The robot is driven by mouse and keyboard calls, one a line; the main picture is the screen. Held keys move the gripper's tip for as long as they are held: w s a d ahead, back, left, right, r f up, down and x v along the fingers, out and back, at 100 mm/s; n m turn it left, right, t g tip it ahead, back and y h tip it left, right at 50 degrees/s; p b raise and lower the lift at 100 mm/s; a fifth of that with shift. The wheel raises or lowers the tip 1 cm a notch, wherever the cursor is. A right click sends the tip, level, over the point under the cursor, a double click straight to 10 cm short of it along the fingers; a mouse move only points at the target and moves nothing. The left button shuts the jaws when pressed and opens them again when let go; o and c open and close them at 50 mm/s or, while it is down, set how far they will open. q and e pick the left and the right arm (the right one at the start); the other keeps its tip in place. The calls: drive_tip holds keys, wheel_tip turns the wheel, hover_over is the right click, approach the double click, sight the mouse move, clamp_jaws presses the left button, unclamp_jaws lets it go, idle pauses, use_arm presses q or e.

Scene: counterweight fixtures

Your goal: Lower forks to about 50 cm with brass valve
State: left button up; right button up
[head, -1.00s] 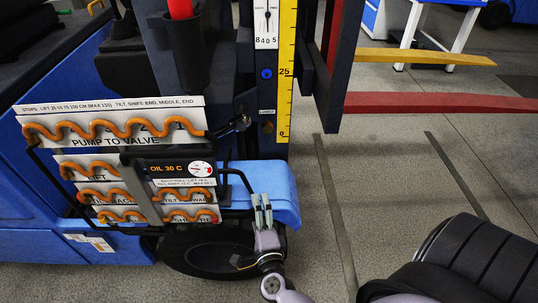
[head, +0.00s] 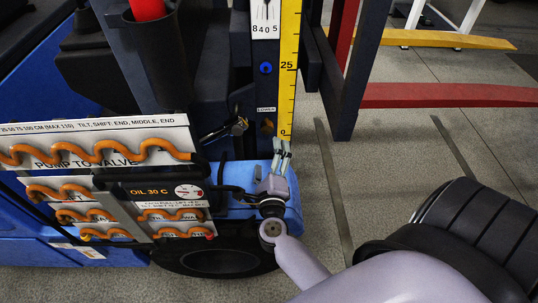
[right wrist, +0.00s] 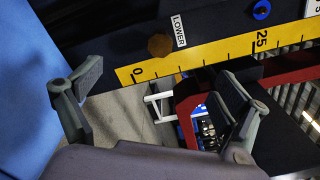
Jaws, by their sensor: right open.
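The brass valve (head: 267,126) is a small brownish hexagonal knob on the dark mast, just left of the yellow scale's zero end. In the right wrist view the brass valve (right wrist: 160,45) sits beside a "LOWER" label (right wrist: 178,31). My right gripper (head: 281,145) is just below and right of the valve, open and empty. In the wrist view its fingers (right wrist: 160,86) are wide apart, with the valve beyond them and not touched. My left gripper is not in view.
The yellow scale (head: 288,90) shows 0 and 25. Left are a "PUMP TO VALVE" panel (head: 95,160) with orange wavy pipes, an "OIL 30 C" gauge (head: 188,191) and a dark lever (head: 238,125). A blue fender (head: 292,215) lies under my gripper.

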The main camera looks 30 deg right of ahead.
sight(267, 130)
drive_tip(key=x, duration=0.5)
drive_tip(key=shift+w, duration=0.15)
drive_tip(key=x, duration=0.3)
drive_tip(key=shift+w+d, duration=0.15)
drive_tip(key=shift+w, duration=0.05)
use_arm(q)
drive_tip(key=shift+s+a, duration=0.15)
use_arm(e)
drive_tip(key=shift+w+d, duration=0.25)
drive_tip(key=shift+w, duration=0.2)
drive_tip(key=shift+c, duration=0.4)
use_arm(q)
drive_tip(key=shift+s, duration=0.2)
use_arm(e)
drive_tip(key=c, duration=1.9)
